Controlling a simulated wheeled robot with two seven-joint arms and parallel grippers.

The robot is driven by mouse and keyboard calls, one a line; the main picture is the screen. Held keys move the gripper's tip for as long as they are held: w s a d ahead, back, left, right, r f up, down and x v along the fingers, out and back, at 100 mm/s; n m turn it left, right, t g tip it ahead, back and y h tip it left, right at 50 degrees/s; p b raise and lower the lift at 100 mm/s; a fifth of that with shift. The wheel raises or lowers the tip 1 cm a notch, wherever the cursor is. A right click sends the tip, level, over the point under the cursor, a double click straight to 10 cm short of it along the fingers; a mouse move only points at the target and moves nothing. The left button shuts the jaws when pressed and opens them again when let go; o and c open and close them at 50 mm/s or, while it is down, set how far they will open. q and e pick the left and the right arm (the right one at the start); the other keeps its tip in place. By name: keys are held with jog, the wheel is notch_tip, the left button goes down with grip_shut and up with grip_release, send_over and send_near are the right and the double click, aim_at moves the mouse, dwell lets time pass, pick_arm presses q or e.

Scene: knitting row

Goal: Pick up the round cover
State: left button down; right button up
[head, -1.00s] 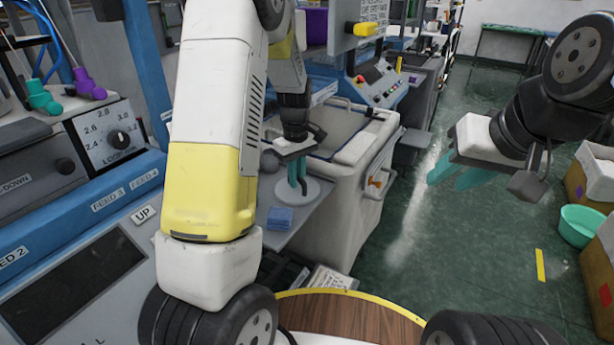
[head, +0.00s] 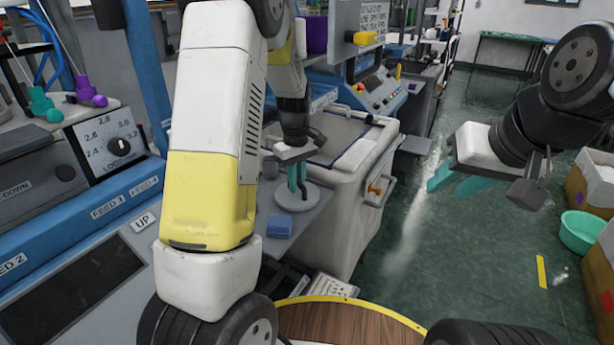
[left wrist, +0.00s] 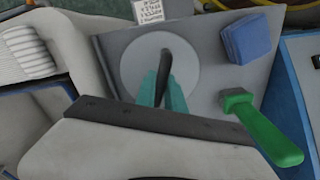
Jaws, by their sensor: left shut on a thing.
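The round cover (head: 296,203) is a pale grey disc with a dark upright handle (left wrist: 167,66). It is over the grey side shelf beside the white bin, and it also shows in the left wrist view (left wrist: 135,70). My left gripper (head: 297,184) is above the disc with its teal fingers shut on the handle; they also show in the left wrist view (left wrist: 162,92). I cannot tell whether the disc touches the shelf. My right gripper (head: 456,184) is open and empty, in the air over the floor at the right.
A blue block (head: 279,227) lies on the shelf (left wrist: 215,82) near the cover. A green-handled tool (left wrist: 262,127) lies close to the left fingers. Boxes and a teal bowl (head: 583,232) are at the right; the floor between is clear.

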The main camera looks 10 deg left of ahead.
pick_arm(q)
notch_tip(320, 180, up, 17)
jog(key=shift+r, duration=0.2)
jog(key=shift+s, duration=0.1)
dwell(1.1)
